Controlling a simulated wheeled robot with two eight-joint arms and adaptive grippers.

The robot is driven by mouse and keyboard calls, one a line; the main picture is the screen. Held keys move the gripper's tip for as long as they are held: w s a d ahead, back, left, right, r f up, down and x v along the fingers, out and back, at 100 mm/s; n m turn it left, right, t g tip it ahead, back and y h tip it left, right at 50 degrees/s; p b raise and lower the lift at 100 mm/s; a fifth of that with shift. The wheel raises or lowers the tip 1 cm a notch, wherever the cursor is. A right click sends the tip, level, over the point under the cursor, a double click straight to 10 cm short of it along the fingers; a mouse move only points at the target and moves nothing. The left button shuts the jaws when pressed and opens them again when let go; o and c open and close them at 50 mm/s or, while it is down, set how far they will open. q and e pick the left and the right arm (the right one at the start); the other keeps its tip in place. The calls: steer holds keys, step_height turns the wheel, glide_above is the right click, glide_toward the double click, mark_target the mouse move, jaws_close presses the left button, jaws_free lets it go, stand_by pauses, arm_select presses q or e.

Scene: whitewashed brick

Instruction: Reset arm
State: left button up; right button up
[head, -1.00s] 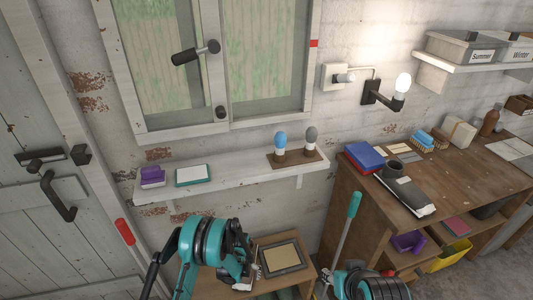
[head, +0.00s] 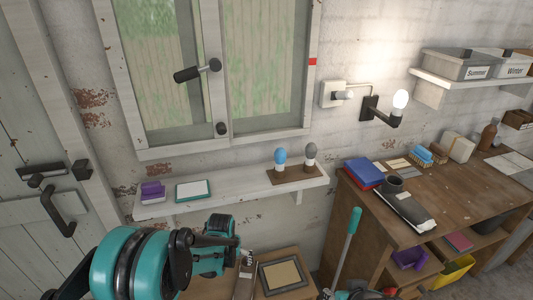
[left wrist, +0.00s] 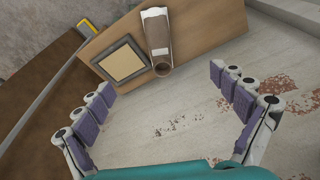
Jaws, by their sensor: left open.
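My left arm (head: 150,262) comes in at the lower left of the head view, in front of the wall shelf and small table. Its fingers are not clear there. In the left wrist view my left gripper (left wrist: 168,98) is open, its purple-padded fingers wide apart with nothing between them. Beyond the fingers are the framed panel (left wrist: 123,62) and a pale-and-brown tube-like item (left wrist: 158,40) on the wooden table. Only a sliver of my right arm shows at the bottom edge of the head view; its gripper is out of sight.
A wall shelf (head: 235,190) holds two bulbs on a wooden base (head: 296,174), a purple item (head: 152,190) and a teal-edged card (head: 194,189). A cluttered workbench (head: 445,190) stands right. A teal-handled rod (head: 350,228) stands before it. A window and door are behind.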

arm_select(q)
steer(key=s+a+r+t, duration=0.1)
steer(key=s+a+r, duration=0.1)
steer(key=s+r, duration=0.45)
steer(key=s+a+r+t, duration=0.1)
steer(key=s+r, duration=0.2)
steer(key=r, duration=0.6)
steer(key=s+a+r+t, duration=0.1)
steer(key=s+r, duration=0.1)
steer(key=s, duration=0.4)
steer(key=s+a+r+t, duration=0.1)
steer(key=s+t, duration=0.1)
steer(key=s, duration=0.4)
steer(key=shift+s+a+r+n, duration=0.25)
steer(key=shift+s+r+n, duration=0.05)
steer(key=shift+r, duration=0.1)
